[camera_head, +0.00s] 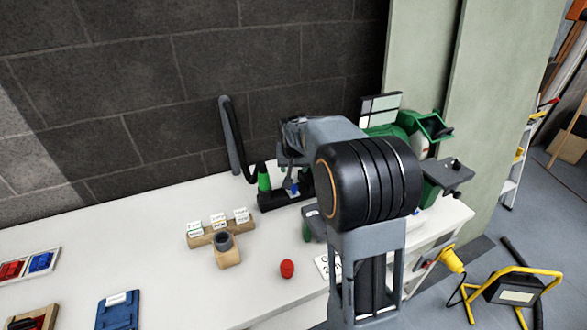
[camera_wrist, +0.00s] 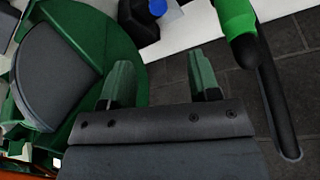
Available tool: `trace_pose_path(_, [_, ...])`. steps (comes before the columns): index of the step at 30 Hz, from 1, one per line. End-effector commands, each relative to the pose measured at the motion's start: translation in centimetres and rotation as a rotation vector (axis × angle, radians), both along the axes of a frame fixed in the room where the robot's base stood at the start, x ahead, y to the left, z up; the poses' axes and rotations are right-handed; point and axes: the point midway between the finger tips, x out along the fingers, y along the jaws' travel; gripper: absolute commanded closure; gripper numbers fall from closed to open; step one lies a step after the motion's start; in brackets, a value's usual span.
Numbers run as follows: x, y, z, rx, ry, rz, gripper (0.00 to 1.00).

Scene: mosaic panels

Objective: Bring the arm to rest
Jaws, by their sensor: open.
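My gripper (camera_wrist: 162,82) shows in the wrist view with its two green fingers apart and nothing between them. In the head view my arm reaches over the back of the white workbench (camera_head: 160,215), and the gripper end is mostly hidden behind my arm links. A green machine with a grey disc (camera_wrist: 55,75) lies left of the fingers in the wrist view. A black item with a blue cap (camera_wrist: 157,8) is beyond the fingertips. A green-ended tool (camera_wrist: 237,18) is to their right.
A black holder (camera_head: 283,199) stands at the bench back beside a black hose (camera_head: 232,140) near the block wall. A labelled wooden block (camera_head: 215,235), a red piece (camera_head: 287,268) and a blue tray (camera_head: 117,312) lie on the bench. A yellow-framed lamp (camera_head: 515,292) stands on the floor right.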

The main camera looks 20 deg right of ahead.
Motion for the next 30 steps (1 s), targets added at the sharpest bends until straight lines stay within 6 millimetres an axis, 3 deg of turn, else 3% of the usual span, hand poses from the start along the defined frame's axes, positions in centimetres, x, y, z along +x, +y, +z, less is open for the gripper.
trace_pose_path(13, [-0.1,0.0,0.0,-0.006,0.007,0.016,0.44])
trace_pose_path(16, [-1.5,0.4,-1.6,-0.002,0.070,0.055,0.44])
trace_pose_path(19, [-5.0,1.4,-2.7,0.012,0.147,0.108,0.44])
trace_pose_path(27, [-16.8,6.5,-1.3,0.036,0.218,0.281,0.44])
trace_pose_path(30, [-20.4,7.9,-1.0,0.039,0.208,0.330,0.44])
